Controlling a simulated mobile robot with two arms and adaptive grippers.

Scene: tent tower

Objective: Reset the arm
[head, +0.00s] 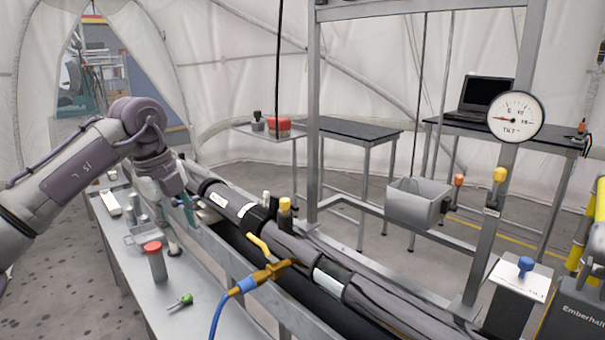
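My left arm (88,166) comes in from the left, bent at a purple-grey joint, with its wrist pointing down. My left gripper (179,222) hangs over the back part of the metal bench, beside the long dark tube. Its fingers are small and partly merge with things behind them, so I cannot tell whether they are open or hold anything. My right arm and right gripper are not in view.
The metal bench (195,318) carries a red-capped container (156,262), a green-ended item (181,302) and small parts. The dark tube (290,245) with a brass valve (272,271) runs alongside. A metal frame holds a dial gauge (516,116) and grey bin (415,205).

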